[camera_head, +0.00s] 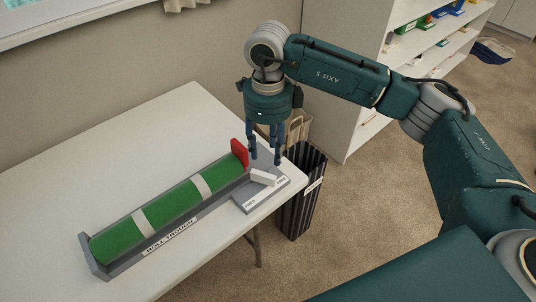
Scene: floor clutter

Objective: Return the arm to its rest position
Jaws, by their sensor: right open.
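My right gripper (265,158) hangs from my teal right arm (340,72), fingers pointing down and apart. It is open, with nothing seen between the fingers. It is above the right end of the table, near a small white block (263,177) on a grey labelled tray (248,203). I cannot tell whether the fingertips touch anything. A green roll with white bands (170,207) lies in a grey trough labelled "roll trough" (100,268), with a red plate (239,153) at its far end. My left gripper is not in view.
The white table (60,200) is otherwise bare. A black striped bin (303,195) stands on the carpet by its right edge, with a beige bag (298,130) behind. White shelves (350,60) with colourful items stand at the back. Open carpet (400,210) lies to the right.

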